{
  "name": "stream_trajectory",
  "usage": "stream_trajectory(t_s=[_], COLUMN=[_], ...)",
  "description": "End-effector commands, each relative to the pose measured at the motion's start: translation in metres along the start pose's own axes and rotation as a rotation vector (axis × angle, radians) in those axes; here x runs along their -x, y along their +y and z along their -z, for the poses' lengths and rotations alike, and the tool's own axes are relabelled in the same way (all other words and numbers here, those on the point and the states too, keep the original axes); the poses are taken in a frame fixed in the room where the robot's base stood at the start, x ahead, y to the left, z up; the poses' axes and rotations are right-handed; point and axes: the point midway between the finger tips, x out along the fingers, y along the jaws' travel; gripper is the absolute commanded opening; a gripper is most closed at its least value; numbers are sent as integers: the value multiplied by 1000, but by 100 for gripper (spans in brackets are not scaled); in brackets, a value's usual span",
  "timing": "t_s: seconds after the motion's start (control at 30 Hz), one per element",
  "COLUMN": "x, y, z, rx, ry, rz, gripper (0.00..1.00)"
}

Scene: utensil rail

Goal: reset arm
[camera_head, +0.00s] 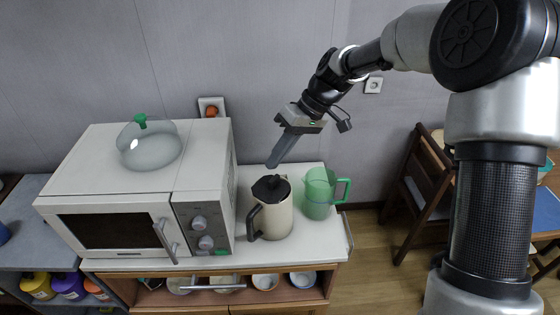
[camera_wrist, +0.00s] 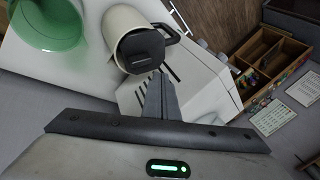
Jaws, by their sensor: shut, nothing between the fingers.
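My gripper (camera_head: 273,163) is shut and empty. In the head view it points down and left, with its fingertips just above or behind the black lid of a cream kettle (camera_head: 276,220). In the wrist view the closed fingers (camera_wrist: 160,98) reach toward the same kettle (camera_wrist: 125,30), whose dark lid faces the camera. I cannot tell the exact gap between fingertips and lid. My arm extends from the right side of the head view to the space over the counter.
A white microwave (camera_head: 100,200) with a glass lid (camera_head: 150,148) on top stands left of the kettle. A green pitcher (camera_head: 318,195) stands right of it, on the white counter (camera_head: 310,255). A wooden chair (camera_head: 410,190) is at the right. The wall is close behind.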

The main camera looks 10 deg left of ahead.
Motion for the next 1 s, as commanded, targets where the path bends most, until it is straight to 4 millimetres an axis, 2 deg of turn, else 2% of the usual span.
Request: stream_trajectory(t_s=[0.03, 0.3, 0.53, 0.67, 0.77, 0.83, 1.0], x=[12, 64, 89, 102, 119, 135, 173], y=[-2, 28, 39, 34, 20, 8, -23], z=[4, 5, 6, 0, -17, -35, -96], rx=[0, -1, 0, -15, -62, -112, -267], ry=[3, 3, 1, -7, -21, -23, 15], rz=[-3, -2, -1, -37, -121, -205, -415], gripper=[0, 0, 0, 0, 0, 0, 0])
